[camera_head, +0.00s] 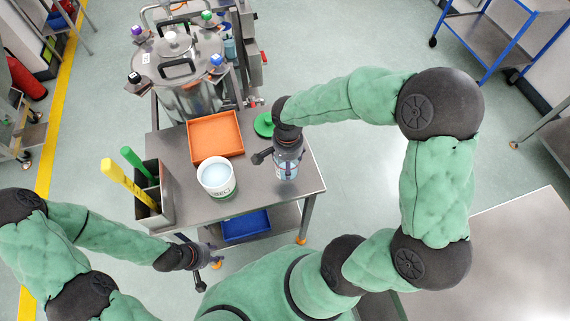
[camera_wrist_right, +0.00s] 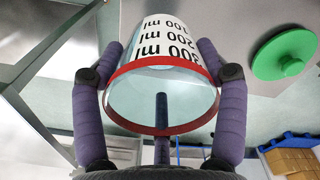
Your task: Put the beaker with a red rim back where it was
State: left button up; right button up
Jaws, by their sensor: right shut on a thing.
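The beaker with a red rim (camera_wrist_right: 168,48) is clear glass with black ml markings. In the right wrist view its red rim faces the camera. My right gripper (camera_wrist_right: 160,75) is shut around it, a finger on each side and one below the opening. In the head view this gripper (camera_head: 285,152) is over the right part of the steel table (camera_head: 310,180), and the beaker (camera_head: 286,172) shows partly below its fingers. I cannot tell whether the beaker touches the table. My left gripper (camera_head: 209,273) is low at the table's front, fingers apart and empty.
A round green knobbed piece (camera_head: 263,125) lies just behind the right gripper. A white tub (camera_head: 217,190), an orange tray (camera_head: 215,152) and a steel holder (camera_head: 165,206) with yellow and green handles occupy the table. A large metal vessel (camera_head: 185,98) stands behind. The table's right front corner is clear.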

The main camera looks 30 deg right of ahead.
jog(key=w+f, duration=0.1)
jog(key=f, duration=0.1)
jog(key=w+d+f, duration=0.1)
jog(key=w+f, duration=0.1)
jog(key=shift+b, duration=0.3)
jog(key=shift+w+f+b, duration=0.15)
jog(key=shift+f+b, duration=0.2)
jog(key=shift+f, duration=1.2)
jog(key=shift+f, duration=0.1)
jog(key=shift+f, duration=0.1)
jog(key=o, duration=1.3)
jog(key=shift+c, duration=0.2)
